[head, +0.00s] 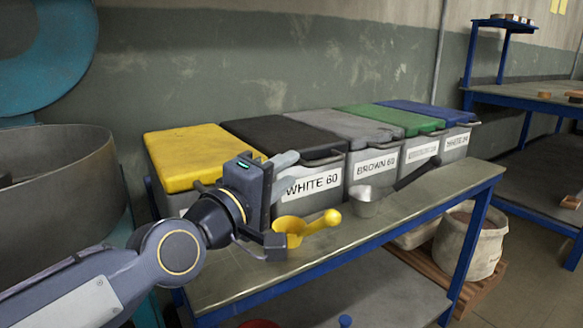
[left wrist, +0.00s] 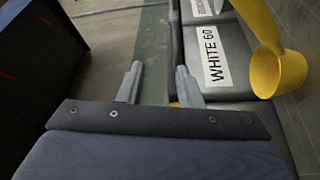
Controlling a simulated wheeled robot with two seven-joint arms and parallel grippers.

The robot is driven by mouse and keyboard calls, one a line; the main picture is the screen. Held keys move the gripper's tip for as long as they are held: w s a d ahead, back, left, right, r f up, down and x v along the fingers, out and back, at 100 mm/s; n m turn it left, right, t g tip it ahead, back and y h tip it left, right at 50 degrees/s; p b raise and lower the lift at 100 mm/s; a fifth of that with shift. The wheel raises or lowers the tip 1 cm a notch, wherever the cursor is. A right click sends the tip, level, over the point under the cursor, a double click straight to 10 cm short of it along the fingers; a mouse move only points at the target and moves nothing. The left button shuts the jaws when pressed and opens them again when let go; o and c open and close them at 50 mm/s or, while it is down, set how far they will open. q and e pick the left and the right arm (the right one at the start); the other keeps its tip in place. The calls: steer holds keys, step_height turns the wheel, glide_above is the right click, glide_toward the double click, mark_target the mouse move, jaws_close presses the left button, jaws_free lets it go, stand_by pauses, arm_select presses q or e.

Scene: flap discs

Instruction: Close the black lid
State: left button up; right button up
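The black lid (head: 280,137) lies about flat on the grey bin (head: 313,186) labelled WHITE 60, between the yellow and grey lids. Its front lip is at the bin's upper front edge; I cannot tell whether a small gap is left. My left gripper (head: 289,170) is in front of this bin, below the lid's front edge. In the left wrist view its two fingers (left wrist: 159,85) stand apart with nothing between them. The bin's labelled front (left wrist: 235,60) shows beyond them. My left gripper's body hides the bin's left part in the head view. My right gripper is not in view.
A yellow scoop (head: 300,229) lies on the bench (head: 350,235) just below my left gripper. A metal scoop (head: 368,199) lies farther right. Bins with yellow (head: 185,155), grey (head: 345,127), green (head: 390,118) and blue (head: 430,110) lids stand alongside.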

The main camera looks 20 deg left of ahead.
arm_select(q)
steer(key=shift+s+a+f, duration=0.2)
steer(key=shift+s+a, duration=0.05)
steer(key=shift+s, duration=0.3)
steer(key=shift+s+a+f, duration=0.2)
steer(key=shift+s+a, duration=0.05)
steer(key=shift+s, duration=0.3)
steer(key=shift+s+a+f, duration=0.2)
steer(key=shift+s+a, duration=0.05)
steer(key=shift+s, duration=0.3)
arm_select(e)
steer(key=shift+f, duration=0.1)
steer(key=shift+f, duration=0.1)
